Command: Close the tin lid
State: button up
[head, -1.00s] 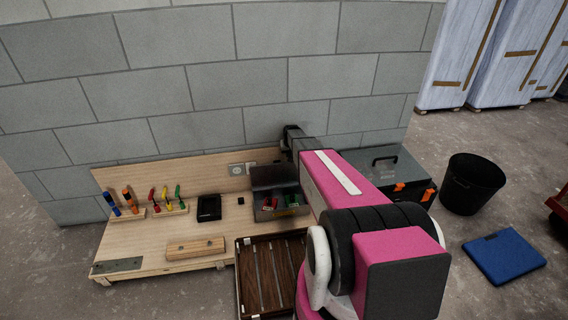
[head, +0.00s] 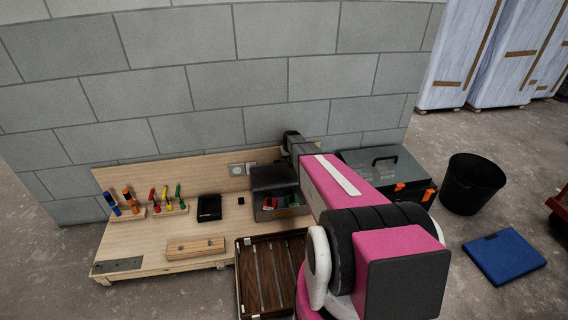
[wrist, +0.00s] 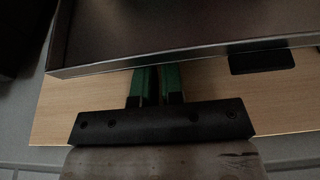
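The tin (head: 266,214) is a dark grey metal box on the workbench, with red and green items inside. Its lid (head: 271,178) stands raised at the back, so the tin is open. My gripper is at the far end of the pink arm, behind the lid; the head view mostly hides its fingers. In the wrist view my gripper (wrist: 159,85) shows two green fingers close together, with only a narrow gap and nothing seen between them. The lid's metal edge (wrist: 190,54) crosses just beyond them and hides the tips; contact cannot be told.
A slatted brown tray (head: 268,275) lies in front of the tin. A black case (head: 208,208), a wooden block (head: 195,248) and tool racks (head: 170,207) stand to the left. A toolbox (head: 385,165) is at the right. The grey block wall is close behind.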

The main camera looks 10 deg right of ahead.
jog(key=s, duration=1)
jog(key=shift+s, duration=0.2)
dwell(1.3)
jog(key=shift+s, duration=0.15)
jog(key=s+f, duration=0.3)
jog(key=s, duration=0.2)
jog(key=shift+s, duration=0.35)
dwell(0.8)
jog(key=shift+r, duration=0.1)
dwell(0.6)
notch_tip(320, 180, up, 7)
dwell(0.8)
jog(key=s+a+r+g, duration=0.1)
jog(key=s+a+r, duration=0.2)
jog(key=s+r, duration=0.5)
jog(key=s+a+r+g, duration=0.2)
jog(key=s+a+r, duration=0.2)
jog(key=s+r, duration=0.4)
jog(key=s, duration=0.5)
jog(key=shift+s+r, duration=0.2)
jog(key=shift+r, duration=0.1)
